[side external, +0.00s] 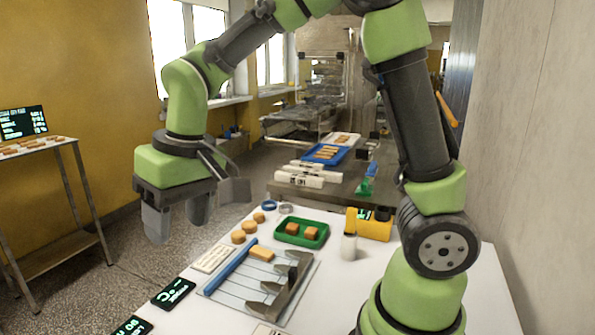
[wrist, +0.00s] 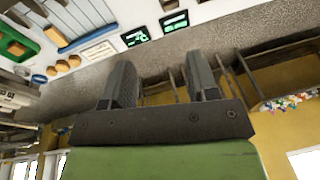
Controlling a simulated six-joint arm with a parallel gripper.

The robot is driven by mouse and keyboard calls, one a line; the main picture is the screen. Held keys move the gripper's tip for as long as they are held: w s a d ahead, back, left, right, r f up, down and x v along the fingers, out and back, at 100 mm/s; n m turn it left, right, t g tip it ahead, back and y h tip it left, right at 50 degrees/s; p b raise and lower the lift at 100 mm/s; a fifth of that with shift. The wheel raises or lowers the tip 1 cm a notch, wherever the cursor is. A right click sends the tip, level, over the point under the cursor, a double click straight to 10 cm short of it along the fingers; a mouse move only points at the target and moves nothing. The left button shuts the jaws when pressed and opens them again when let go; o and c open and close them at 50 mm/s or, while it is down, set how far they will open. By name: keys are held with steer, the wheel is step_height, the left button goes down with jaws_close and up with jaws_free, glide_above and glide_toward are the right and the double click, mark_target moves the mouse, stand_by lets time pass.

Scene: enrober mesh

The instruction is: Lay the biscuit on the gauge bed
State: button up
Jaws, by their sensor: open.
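The gauge bed (side external: 230,292) is a flat plate with thin wires and dark grey wedge-shaped pieces, on the white table. A blue bar (side external: 230,264) lies along its left side, and it also shows in the wrist view (wrist: 90,40). An orange-brown biscuit (side external: 262,253) rests at the bed's far end, beside the bar. Two more biscuits (side external: 291,229) sit in a green tray (side external: 285,241) behind the bed. Several round biscuits (side external: 238,237) stand left of the tray. My gripper (side external: 178,225) is open and empty, high to the left of the table; its fingers (wrist: 160,80) show apart.
Dark display tiles (side external: 173,293) and a pale card (side external: 213,258) lie along the table's left edge. A white bottle (side external: 348,246) and a yellow device (side external: 369,224) stand at the right. A conveyor with a blue tray (side external: 325,157) is behind. A metal rack (side external: 40,148) stands left.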

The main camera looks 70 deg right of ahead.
steer(key=s+d+r+m+t, duration=0.1)
steer(key=s+d+r+t, duration=0.1)
steer(key=s, duration=0.5)
steer(key=s+d+r+m+t, duration=0.1)
steer(key=s+d+r+t, duration=0.1)
steer(key=s+r, duration=0.3)
steer(key=s, duration=0.3)
steer(key=shift+d+t+y, duration=0.35)
steer(key=shift+t+y, duration=0.05)
